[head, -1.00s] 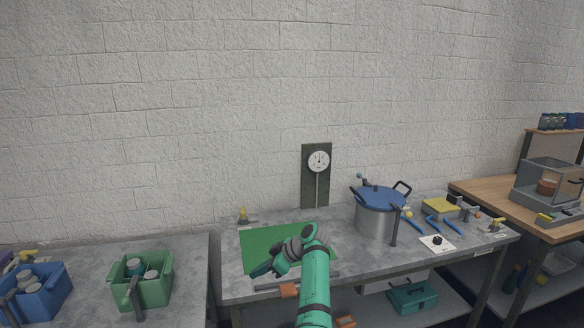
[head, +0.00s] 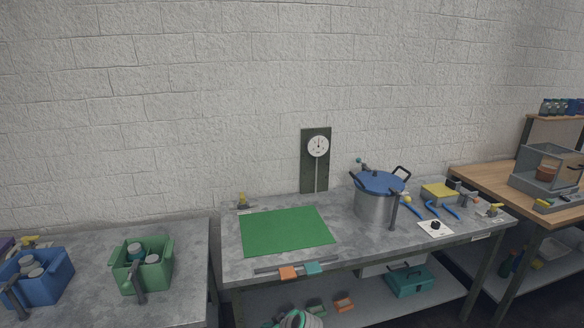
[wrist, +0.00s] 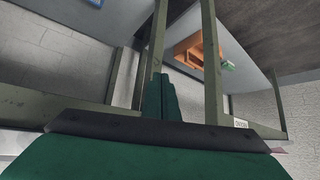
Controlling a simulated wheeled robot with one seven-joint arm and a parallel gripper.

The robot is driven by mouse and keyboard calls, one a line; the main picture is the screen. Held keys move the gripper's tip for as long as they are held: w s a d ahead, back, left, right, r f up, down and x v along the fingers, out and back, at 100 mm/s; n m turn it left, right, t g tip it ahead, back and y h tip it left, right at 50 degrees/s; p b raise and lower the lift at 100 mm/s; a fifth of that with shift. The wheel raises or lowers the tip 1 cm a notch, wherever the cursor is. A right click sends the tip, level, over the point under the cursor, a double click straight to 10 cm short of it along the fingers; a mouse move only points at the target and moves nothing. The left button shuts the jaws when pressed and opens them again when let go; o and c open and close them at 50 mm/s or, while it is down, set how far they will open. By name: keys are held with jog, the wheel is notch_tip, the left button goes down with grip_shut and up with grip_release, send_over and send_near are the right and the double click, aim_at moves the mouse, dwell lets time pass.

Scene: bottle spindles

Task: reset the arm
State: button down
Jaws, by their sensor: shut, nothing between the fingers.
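My gripper (wrist: 161,84) shows in the wrist view, its dark green fingers shut together with nothing between them. It points toward grey-green table legs and the underside of a workbench. In the head view only a teal and grey part of my arm shows at the bottom edge, low in front of the workbench (head: 350,243). My gripper cannot be made out there.
A green mat (head: 285,231) lies bare on the workbench. A steel pot (head: 374,206) with a blue lid stands to its right. A green bin (head: 158,284) and a blue bin (head: 52,282) stand on the left table. A teal toolbox (head: 410,281) sits on the lower shelf.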

jog(key=s+d+f+m+t+h, duration=0.2)
jog(key=s+d+f+m+h, duration=0.15)
jog(key=s+f, duration=0.95)
jog(key=s+d+r+m+t+h, duration=0.1)
jog(key=s, duration=0.8)
jog(key=s+d+r+m+t+h, duration=0.1)
jog(key=s+d+m, duration=0.1)
jog(key=s, duration=0.8)
jog(key=s+d+r+m+t, duration=0.1)
jog(key=s+r+t, duration=0.1)
jog(key=s+r, duration=1)
jog(key=s+d+r+m+t+h, duration=0.1)
jog(key=s+r+t, duration=0.2)
jog(key=s+r, duration=1)
notch_tip(320, 180, up, 3)
jog(key=shift+s+f+m, duration=0.15)
jog(key=shift+s+m, duration=0.05)
jog(key=shift+m, duration=0.15)
jog(key=shift+w+d, duration=0.1)
jog(key=c, duration=2.4)
grip_release()
jog(key=shift+c, duration=0.2)
